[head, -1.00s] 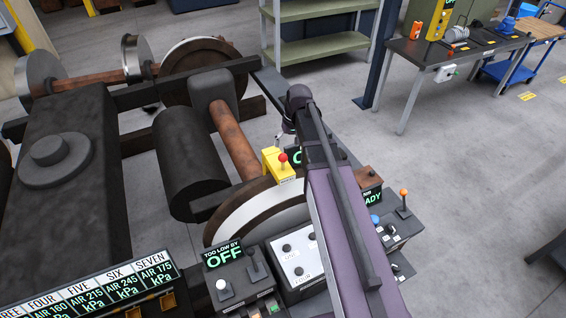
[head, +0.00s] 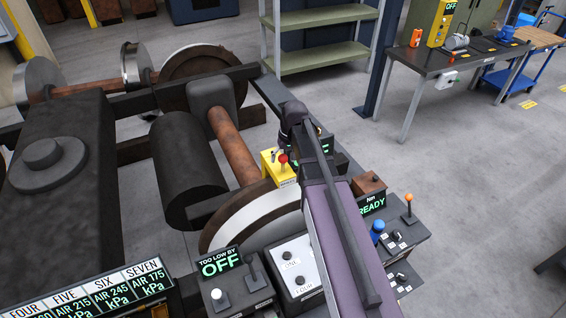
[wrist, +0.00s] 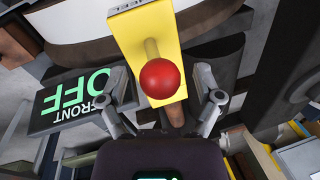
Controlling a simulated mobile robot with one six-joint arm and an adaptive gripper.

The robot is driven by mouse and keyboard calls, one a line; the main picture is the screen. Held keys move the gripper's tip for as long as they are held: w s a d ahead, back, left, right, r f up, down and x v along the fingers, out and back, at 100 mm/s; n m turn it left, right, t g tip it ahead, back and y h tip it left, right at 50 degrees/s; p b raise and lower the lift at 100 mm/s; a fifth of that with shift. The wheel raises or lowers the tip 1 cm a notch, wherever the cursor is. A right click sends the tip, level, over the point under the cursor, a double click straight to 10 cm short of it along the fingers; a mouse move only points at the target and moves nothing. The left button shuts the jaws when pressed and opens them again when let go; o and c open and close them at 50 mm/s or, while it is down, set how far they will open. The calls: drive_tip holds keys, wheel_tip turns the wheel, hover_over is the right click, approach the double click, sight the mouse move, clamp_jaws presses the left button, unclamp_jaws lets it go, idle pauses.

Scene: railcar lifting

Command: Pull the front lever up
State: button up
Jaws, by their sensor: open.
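The lever with a red ball knob (wrist: 160,78) stands on a yellow block (wrist: 138,30), beside a display (wrist: 80,98) reading FRONT OFF. In the head view the red knob (head: 283,158) and yellow block (head: 268,160) show just left of my arm. My gripper (wrist: 162,88) is open, with one finger on each side of the red knob. Clear gaps show between the knob and both fingers. In the head view my arm largely hides the gripper and the display.
A console with a TOO LOW BY OFF display (head: 220,263), a white button panel (head: 292,268) and a READY display (head: 371,203) lies near my arm. An orange-knobbed lever (head: 409,205) stands to the right. Large wheels and a dark cylinder (head: 187,170) fill the left.

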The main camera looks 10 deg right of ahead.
drive_tip(key=shift+f, duration=0.1)
idle(0.3)
clamp_jaws()
drive_tip(key=shift+r+p, duration=0.5)
drive_tip(key=shift+w, duration=0.1)
unclamp_jaws()
drive_tip(key=shift+f, duration=0.25)
